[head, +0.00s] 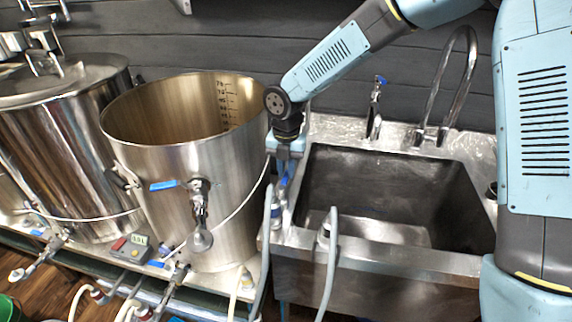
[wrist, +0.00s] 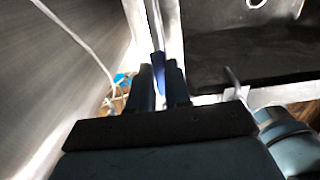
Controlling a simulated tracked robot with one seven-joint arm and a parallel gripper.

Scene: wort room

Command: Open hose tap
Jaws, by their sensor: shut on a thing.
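My gripper (head: 283,186) points down at the left edge of the sink, between the sink and the open steel kettle. In the wrist view its two dark fingers (wrist: 159,86) are closed around a narrow blue handle (wrist: 158,67). This looks like the lever of the hose tap, whose grey fitting (head: 276,211) shows just below the gripper in the head view. A grey hose (head: 264,262) hangs down from there. The fingers and wrist hide most of the tap, so its lever angle cannot be told.
The open kettle (head: 190,140) with a blue-handled valve (head: 163,185) stands close on the left. The sink basin (head: 390,190) is empty, with a curved faucet (head: 455,80) behind. A second grey hose (head: 330,255) hangs over the sink's front. A small control box (head: 130,247) sits below.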

